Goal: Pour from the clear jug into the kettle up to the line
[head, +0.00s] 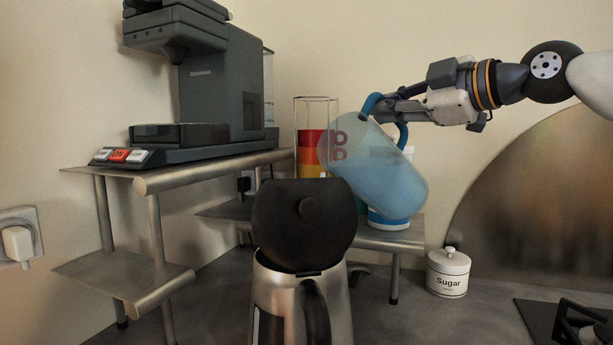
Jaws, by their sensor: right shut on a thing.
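The clear jug (385,180), bluish with a blue handle, is tilted with its mouth toward the upper left, above and right of the kettle. My right gripper (375,107) is shut on the jug's handle and holds it up. The kettle (270,295) is steel with a black handle and stands at the bottom middle. Its black lid (304,222) is up, with its knob facing me. The lid hides the kettle's opening and any line inside. I cannot see whether liquid is leaving the jug. My left gripper is out of view.
A coffee machine (220,85) and a small switch box (128,157) stand on a metal shelf at left. A clear container with coloured layers (312,145) and a blue-and-white vessel (388,221) are behind. A sugar jar (448,273) and a hob (565,322) are right.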

